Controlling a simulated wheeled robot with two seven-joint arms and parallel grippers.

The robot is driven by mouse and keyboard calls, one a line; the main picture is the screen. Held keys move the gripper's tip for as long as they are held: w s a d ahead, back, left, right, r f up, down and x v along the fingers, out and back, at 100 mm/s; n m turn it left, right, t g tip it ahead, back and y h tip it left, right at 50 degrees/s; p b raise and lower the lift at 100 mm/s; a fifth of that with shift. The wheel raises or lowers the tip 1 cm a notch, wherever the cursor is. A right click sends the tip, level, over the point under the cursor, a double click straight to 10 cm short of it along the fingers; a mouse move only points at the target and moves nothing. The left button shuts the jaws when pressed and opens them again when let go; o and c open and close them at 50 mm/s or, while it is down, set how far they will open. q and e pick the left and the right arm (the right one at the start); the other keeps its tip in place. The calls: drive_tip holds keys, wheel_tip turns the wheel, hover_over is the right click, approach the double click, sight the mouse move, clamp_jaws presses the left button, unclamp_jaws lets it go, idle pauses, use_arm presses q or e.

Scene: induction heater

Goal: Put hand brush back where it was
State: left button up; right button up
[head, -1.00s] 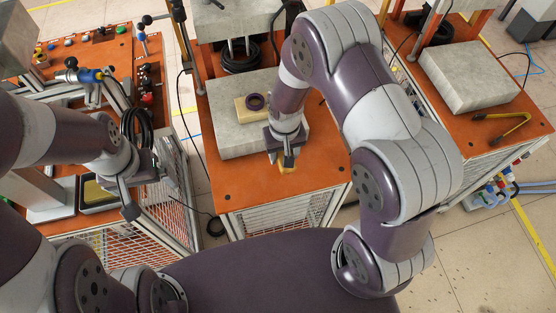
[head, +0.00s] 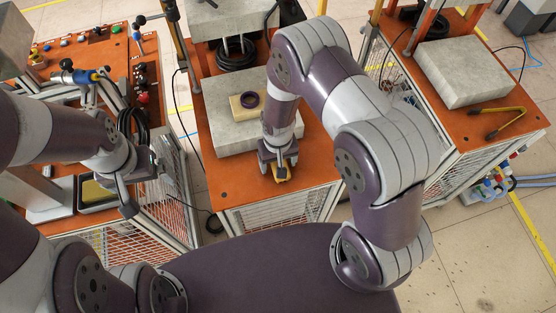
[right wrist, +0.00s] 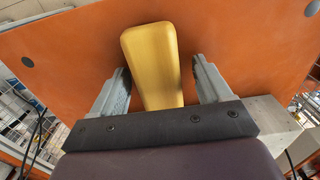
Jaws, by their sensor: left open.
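The hand brush shows as a yellow handle (right wrist: 152,62) lying on the orange bench top in the right wrist view. In the head view only a small yellow part of it (head: 283,176) shows beneath my right gripper (head: 277,164). In the right wrist view the two fingers of my right gripper (right wrist: 160,66) stand apart, one on each side of the handle, with a gap on both sides. The brush's near end is hidden by the gripper body. My left gripper (head: 145,190) is open and empty over the left bench's right side.
A grey block (head: 225,131) bearing a beige block with a dark ring (head: 249,99) stands behind my right gripper. A framed tray (head: 97,192) lies on the left bench. The right bench holds a grey slab (head: 465,72) and yellow-handled tongs (head: 515,122).

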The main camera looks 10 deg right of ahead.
drive_tip(key=shift+r, duration=0.3)
wheel_tip(320, 180, up, 12)
drive_tip(key=f+b, duration=0.1)
drive_tip(key=b, duration=0.1)
drive_tip(key=s+d+r+t, duration=0.1)
drive_tip(key=s+d+r, duration=0.6)
drive_tip(key=s+r, duration=0.1)
drive_tip(key=shift+s+d+r+p, duration=0.15)
drive_tip(key=shift+d+r+p, duration=0.05)
drive_tip(key=shift+r+p, duration=0.1)
drive_tip(key=shift+s, duration=0.1)
